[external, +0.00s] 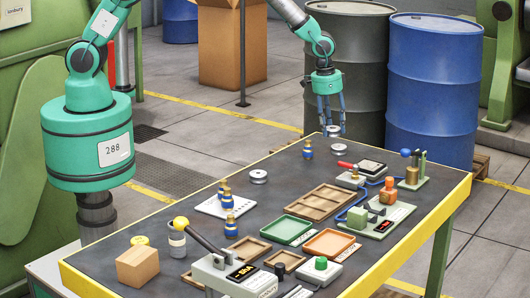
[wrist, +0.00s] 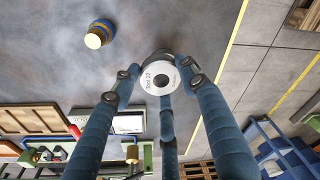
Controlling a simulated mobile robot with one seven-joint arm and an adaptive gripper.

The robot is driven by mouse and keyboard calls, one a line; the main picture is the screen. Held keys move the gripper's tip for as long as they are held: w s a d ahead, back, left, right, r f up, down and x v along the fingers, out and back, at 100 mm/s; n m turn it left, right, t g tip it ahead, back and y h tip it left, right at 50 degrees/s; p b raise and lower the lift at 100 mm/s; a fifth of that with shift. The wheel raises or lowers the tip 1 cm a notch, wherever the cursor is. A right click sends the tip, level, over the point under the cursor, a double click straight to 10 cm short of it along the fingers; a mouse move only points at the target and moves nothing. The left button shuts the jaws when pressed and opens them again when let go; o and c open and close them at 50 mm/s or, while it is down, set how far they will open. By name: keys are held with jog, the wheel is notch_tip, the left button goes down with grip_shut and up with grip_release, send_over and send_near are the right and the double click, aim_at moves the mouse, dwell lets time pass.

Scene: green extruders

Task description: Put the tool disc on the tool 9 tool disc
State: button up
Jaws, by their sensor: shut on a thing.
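My gripper (external: 331,112) is at the far end of the dark table, pointing down, with its blue fingers closed around a silver-white disc (external: 333,130). In the wrist view the held disc (wrist: 160,76) sits between the fingertips (wrist: 163,82), and its label seems to read "Tool 22". I cannot tell whether it touches the table or hangs just above it. Another silver disc (external: 258,176) lies on the table, nearer the middle left. No label reading tool 9 is legible on either.
A blue-and-gold piece (external: 308,149) stands close to my gripper, also seen in the wrist view (wrist: 98,35). Wooden trays (external: 320,200), a green tray (external: 287,229) and an orange tray (external: 329,243) fill the middle. A green fixture (external: 410,177) stands on the right. Barrels (external: 434,85) stand behind the table.

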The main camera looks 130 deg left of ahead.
aim_at(338, 128)
jog(key=shift+w+a, duration=0.75)
jog(key=shift+w, duration=0.2)
jog(key=shift+f, duration=0.15)
jog(key=shift+f+b, duration=0.4)
jog(key=shift+f, duration=1.3)
jog(key=o, duration=1.5)
jog(key=shift+f, duration=0.1)
jog(key=shift+c, duration=0.2)
jog(key=r, duration=0.4)
jog(key=s+d+r+p, duration=0.1)
jog(key=r, duration=0.7)
jog(key=shift+s+d+p, duration=0.15)
jog(key=shift+p, duration=0.15)
